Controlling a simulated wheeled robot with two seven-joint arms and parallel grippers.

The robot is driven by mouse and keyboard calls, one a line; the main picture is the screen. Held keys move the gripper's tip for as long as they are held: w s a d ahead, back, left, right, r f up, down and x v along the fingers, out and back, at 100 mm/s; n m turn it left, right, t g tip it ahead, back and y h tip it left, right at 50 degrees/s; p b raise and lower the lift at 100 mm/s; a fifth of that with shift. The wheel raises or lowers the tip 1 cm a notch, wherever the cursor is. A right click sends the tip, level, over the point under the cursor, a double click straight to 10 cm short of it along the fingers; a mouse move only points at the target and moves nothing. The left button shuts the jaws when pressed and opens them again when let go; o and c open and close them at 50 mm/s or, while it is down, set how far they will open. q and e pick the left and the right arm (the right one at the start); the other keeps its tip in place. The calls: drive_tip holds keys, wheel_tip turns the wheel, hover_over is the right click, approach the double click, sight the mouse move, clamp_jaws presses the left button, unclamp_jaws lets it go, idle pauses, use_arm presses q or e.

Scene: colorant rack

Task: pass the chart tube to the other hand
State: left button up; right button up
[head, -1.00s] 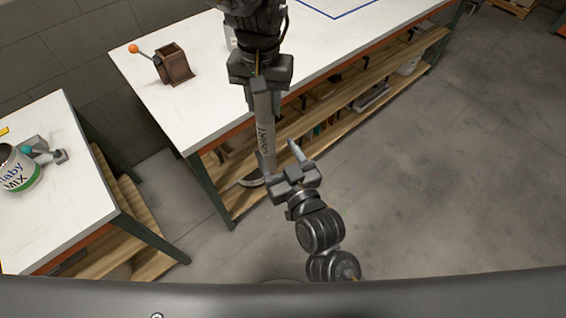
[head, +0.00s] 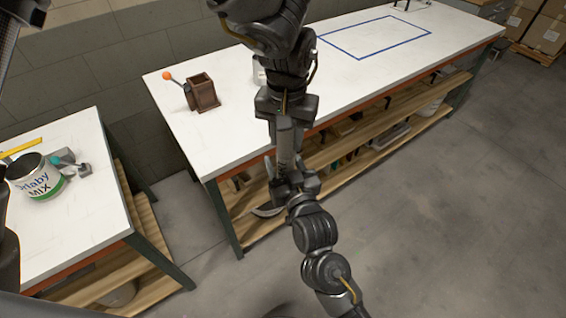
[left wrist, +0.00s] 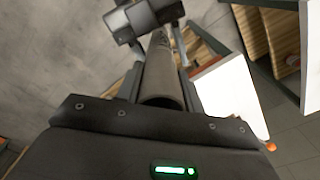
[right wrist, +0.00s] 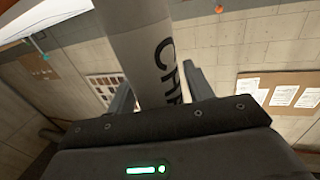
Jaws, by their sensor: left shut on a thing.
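The chart tube (head: 285,146) is a grey cylinder hanging roughly upright between my two grippers. My left gripper (head: 286,119) is above and shut on its upper end; in the left wrist view the tube (left wrist: 160,76) runs away from the jaws. My right gripper (head: 284,166) comes from below with its fingers either side of the tube's lower part. In the right wrist view the tube (right wrist: 148,45), with dark letters, stands between these spread fingers, which look open. The tube's lower end is partly hidden by my right gripper.
The long white workbench (head: 230,140) stands behind the grippers, with a brown box with an orange-knobbed lever (head: 203,94) on it. A second white bench (head: 75,215) at left holds a paint can (head: 38,178). Open floor lies at right.

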drive_tip(key=c, duration=0.7)
use_arm(q)
drive_tip(key=o, duration=1.3)
use_arm(e)
drive_tip(key=shift+c, duration=0.4)
use_arm(q)
drive_tip(key=shift+o, duration=0.2)
